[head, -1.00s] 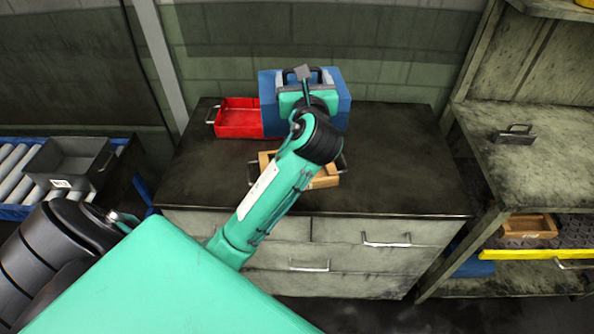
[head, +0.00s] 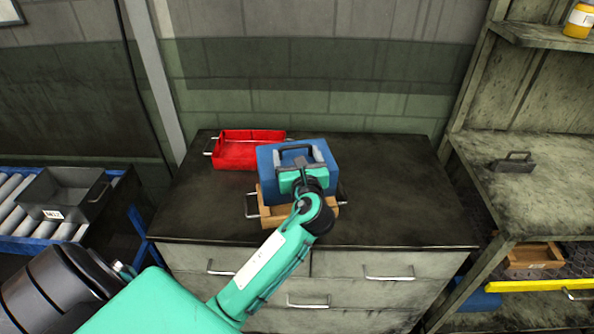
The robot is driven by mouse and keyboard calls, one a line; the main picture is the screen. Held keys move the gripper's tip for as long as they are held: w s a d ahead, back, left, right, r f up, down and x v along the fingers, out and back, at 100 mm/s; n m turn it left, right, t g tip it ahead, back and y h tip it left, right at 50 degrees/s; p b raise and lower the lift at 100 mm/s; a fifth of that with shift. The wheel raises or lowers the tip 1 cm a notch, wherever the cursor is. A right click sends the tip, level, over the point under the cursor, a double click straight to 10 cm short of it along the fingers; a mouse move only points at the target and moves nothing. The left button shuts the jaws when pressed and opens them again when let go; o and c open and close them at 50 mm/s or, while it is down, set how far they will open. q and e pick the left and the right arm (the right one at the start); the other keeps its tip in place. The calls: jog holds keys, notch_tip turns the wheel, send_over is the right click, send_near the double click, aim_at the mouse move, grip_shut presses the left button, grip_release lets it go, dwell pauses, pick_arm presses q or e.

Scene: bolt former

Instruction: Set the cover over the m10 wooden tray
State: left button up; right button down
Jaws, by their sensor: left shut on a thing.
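The blue cover (head: 268,163) has a dark handle on top. My left gripper (head: 297,165) is shut on this handle. The cover is above the back part of a wooden tray (head: 266,217) with metal side handles on the dark cabinet top. The tray's front edge and lower sides still show, and my arm hides part of it. I cannot tell whether the cover touches the tray. No m10 marking can be read on it. My right gripper is not in view.
A red tray (head: 240,155) stands at the back left of the cabinet top (head: 400,200). A grey bin (head: 75,195) sits on the roller conveyor at left. Another wooden tray (head: 533,264) is on the lower right shelf. The cabinet top's right side is clear.

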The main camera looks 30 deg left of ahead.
pick_arm(q)
jog(key=shift+f, duration=2.25)
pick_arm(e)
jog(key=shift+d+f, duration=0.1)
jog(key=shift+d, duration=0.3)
pick_arm(q)
jog(key=o, duration=1.2)
jog(key=shift+f, duration=0.15)
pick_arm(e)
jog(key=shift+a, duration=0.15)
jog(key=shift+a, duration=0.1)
pick_arm(q)
jog(key=b+v, duration=0.2)
jog(key=v, duration=1)
jog(key=shift+r, duration=0.2)
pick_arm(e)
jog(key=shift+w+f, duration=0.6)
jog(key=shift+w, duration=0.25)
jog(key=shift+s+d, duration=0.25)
